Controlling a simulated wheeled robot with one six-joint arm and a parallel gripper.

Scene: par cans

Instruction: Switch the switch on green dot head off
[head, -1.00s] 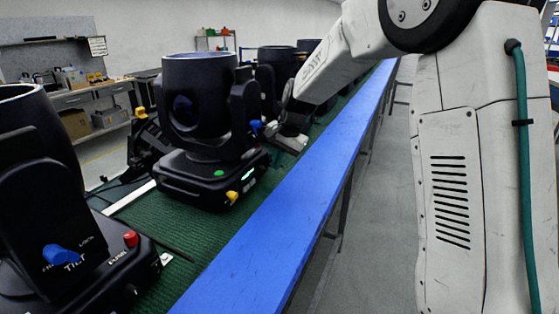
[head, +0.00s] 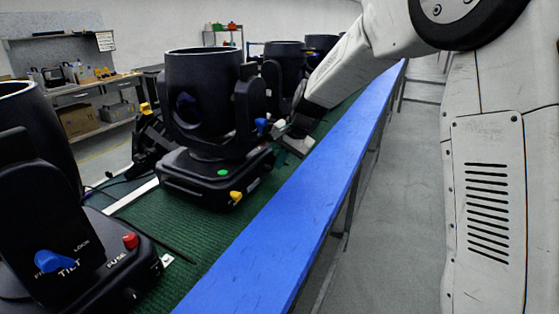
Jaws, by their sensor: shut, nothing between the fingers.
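The green dot head is a black par can (head: 203,95) on a black base in the middle of the head view. A green dot (head: 223,172) marks the top of its base. A blue lever (head: 262,126) sits on the right side of its yoke. A yellow knob (head: 236,196) is on the front edge of the base. My gripper (head: 282,129) is shut and empty, just right of the blue lever. Its tips are small and partly blurred, and I cannot tell whether they touch the lever.
A nearer black head with a blue tilt lever (head: 58,262) and red fuse knob (head: 130,241) fills the lower left. More black heads (head: 284,65) stand behind. They stand on a green surface (head: 190,232) edged by a blue rail (head: 285,232). The grey floor (head: 400,200) at right is clear.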

